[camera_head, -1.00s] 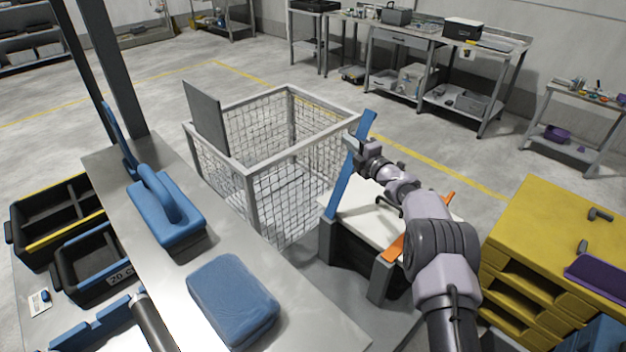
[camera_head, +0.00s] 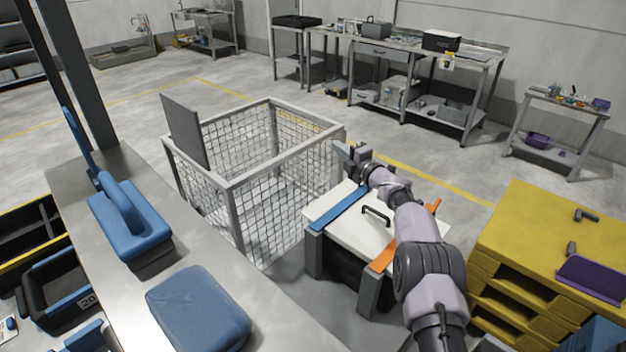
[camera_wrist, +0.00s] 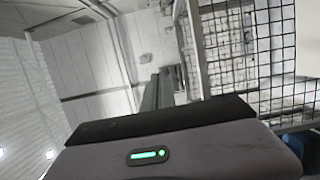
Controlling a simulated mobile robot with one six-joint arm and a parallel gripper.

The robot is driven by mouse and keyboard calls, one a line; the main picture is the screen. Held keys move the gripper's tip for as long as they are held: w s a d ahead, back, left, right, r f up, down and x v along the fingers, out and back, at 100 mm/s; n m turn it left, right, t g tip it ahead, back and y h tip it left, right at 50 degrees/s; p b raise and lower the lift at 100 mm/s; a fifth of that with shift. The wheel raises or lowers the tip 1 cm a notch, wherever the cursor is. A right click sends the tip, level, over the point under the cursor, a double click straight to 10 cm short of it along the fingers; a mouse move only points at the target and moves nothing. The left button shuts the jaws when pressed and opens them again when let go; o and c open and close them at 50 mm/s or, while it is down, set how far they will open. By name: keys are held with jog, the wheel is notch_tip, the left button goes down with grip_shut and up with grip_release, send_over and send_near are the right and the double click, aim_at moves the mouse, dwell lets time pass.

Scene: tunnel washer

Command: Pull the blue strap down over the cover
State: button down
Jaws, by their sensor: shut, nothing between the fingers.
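The blue strap (camera_head: 338,207) lies flat across the left side of the white cover (camera_head: 358,222), from its front left edge toward the far edge. The cover sits on a dark box and has a black handle (camera_head: 377,216). An orange strap (camera_head: 384,257) lies along its right side, with its far end rising. My gripper (camera_head: 342,152) is shut and empty, above and beyond the far end of the blue strap, beside the cage's corner. In the wrist view the fingers (camera_wrist: 160,90) are seen close together; neither strap shows there.
A wire mesh cage (camera_head: 255,165) stands close left of the cover. A steel counter (camera_head: 215,262) with a blue pad (camera_head: 198,308) and a blue handled tool (camera_head: 130,222) is at front left. A yellow drawer unit (camera_head: 535,245) stands right.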

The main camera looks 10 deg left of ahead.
jog(key=p+v, duration=0.6)
jog(key=v, duration=1.1)
jog(key=shift+s, duration=0.25)
